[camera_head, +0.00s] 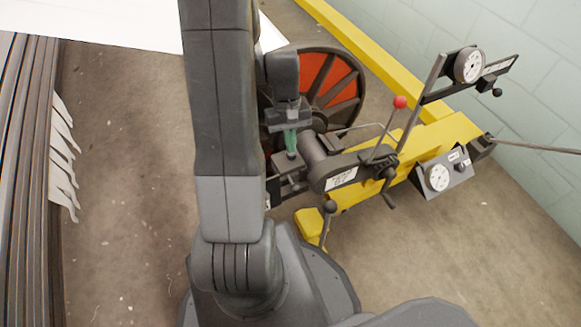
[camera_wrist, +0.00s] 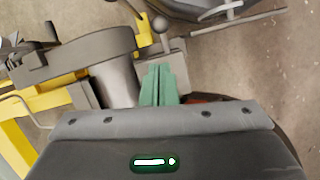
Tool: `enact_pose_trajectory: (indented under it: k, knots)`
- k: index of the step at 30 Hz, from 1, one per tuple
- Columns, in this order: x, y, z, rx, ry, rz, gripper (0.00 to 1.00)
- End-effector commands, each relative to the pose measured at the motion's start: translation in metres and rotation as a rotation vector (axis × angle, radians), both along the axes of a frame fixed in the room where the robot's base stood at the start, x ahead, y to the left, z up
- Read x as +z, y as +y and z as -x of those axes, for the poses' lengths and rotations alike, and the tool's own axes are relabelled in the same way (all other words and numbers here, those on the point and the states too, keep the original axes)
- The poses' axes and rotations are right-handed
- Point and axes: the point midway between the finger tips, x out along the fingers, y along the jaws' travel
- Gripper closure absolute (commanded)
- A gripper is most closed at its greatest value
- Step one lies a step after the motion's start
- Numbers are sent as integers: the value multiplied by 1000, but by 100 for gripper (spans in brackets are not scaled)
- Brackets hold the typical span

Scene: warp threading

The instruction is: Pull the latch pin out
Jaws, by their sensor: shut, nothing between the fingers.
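My gripper (camera_head: 291,146) points down over a small grey bracket block (camera_head: 290,185) beside the machine's round housing. Its green fingers are pressed together and empty; they also show in the wrist view (camera_wrist: 158,72). I cannot single out the latch pin for certain. A dark ball-topped rod (camera_head: 330,207) stands in front of the bracket, and a ball-topped rod (camera_wrist: 160,23) shows beyond the fingertips in the wrist view. My fingers look apart from that ball. Part of the bracket is hidden by my arm and fingers.
A red-and-black wheel (camera_head: 335,80) stands behind the gripper. A red-knobbed lever (camera_head: 400,102), a crank (camera_head: 387,185) and dial gauges (camera_head: 468,65) sit to the right on the yellow frame (camera_head: 440,135). Dark beams (camera_head: 25,150) line the left; floor between is clear.

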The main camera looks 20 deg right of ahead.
Motion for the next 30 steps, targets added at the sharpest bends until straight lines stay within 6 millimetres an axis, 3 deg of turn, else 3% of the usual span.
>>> enact_pose_trajectory:
  k: [9, 21, 30]
  knots:
    - [-6, 0, 2, 0, 1, 0, 100]
    - [-73, 3, 22, -1, 3, -1, 100]
    - [-95, 3, 29, -1, 0, 0, 100]
